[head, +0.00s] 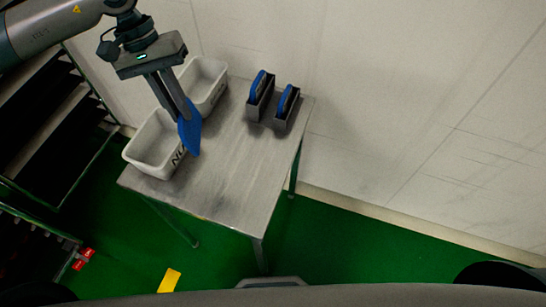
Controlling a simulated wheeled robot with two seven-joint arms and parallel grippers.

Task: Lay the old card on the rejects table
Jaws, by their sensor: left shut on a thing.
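My left gripper (182,112) reaches in from the upper left, pointing down over the table. It is shut on a blue card (190,136), which hangs tilted below the fingertips. The card is in front of the right side of the near white bin, and I cannot tell how high it is above the tabletop. The grey metal table (225,180) has a bare front and middle. I cannot read a label that names it as the rejects table. My right gripper is not in view.
A near white bin (143,149) with partly hidden dark lettering and a far white bin (216,76) stand on the table's left side. Two dark holders (259,103) (284,117) with blue pieces stand at its back right. A shelf rack (50,130) is at the left; a wall is behind.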

